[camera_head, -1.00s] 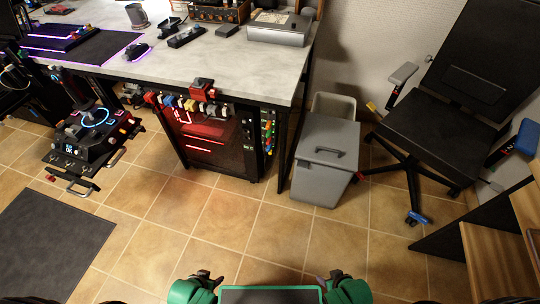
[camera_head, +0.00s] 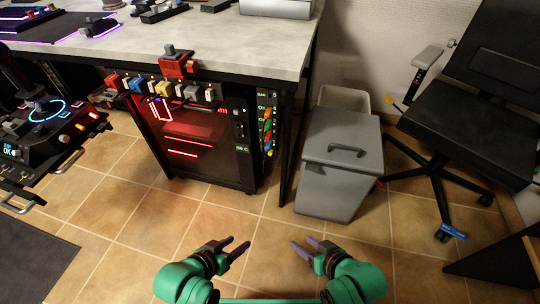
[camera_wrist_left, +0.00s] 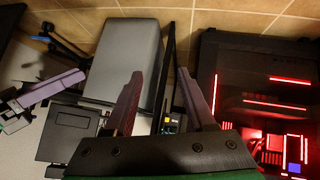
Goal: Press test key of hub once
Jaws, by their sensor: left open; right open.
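No part is clearly readable as the hub or its test key. A row of coloured blocks (camera_head: 165,87) runs along the desk's front edge, with a red clamp-like device (camera_head: 178,65) above it. A narrow panel with coloured buttons (camera_head: 267,128) is at the right of the red-lit computer case (camera_head: 195,140); its labels are too small to read. My left gripper (camera_head: 238,247) is open and empty, above the floor in front of the case. My right gripper (camera_head: 301,246) is open and empty, to its right. In the left wrist view the left gripper's purple fingers (camera_wrist_left: 160,105) are apart with nothing held.
A grey lidded bin (camera_head: 340,165) stands right of the desk (camera_head: 225,40), and an office chair (camera_head: 450,135) is further right. A control console (camera_head: 45,125) with a joystick is at the left. The tiled floor (camera_head: 125,195) between is clear.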

